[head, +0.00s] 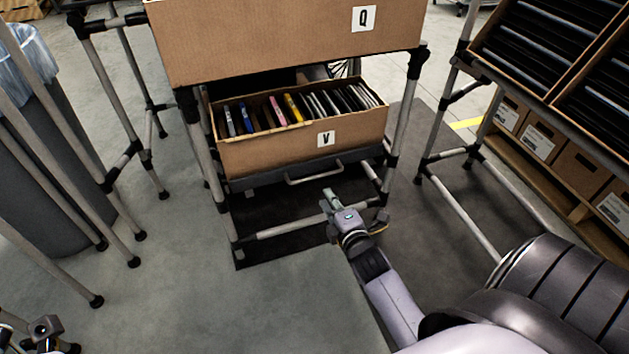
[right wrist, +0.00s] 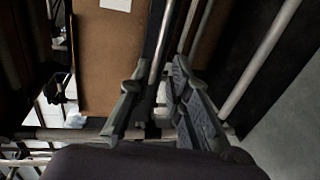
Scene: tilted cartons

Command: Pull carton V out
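Carton V (head: 260,156) is a brown open box with a "V" label, packed with several upright files. It sits on the lower shelf of a rack, on a dark tray (head: 270,180) with a metal handle (head: 316,175) across its front. My right gripper (head: 331,196) is just below and in front of the handle. In the right wrist view the right gripper's fingers (right wrist: 163,75) are apart, and a metal bar runs up the picture between them. Contact cannot be told. My left gripper (head: 42,330) shows only partly at the bottom left; its fingers are unclear.
Carton Q (head: 270,40) stands on the shelf above carton V. Rack posts (head: 199,150) flank carton V. A grey bin (head: 40,170) is at the left, and a rack of tilted cartons (head: 545,50) is at the right. The floor in front is clear.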

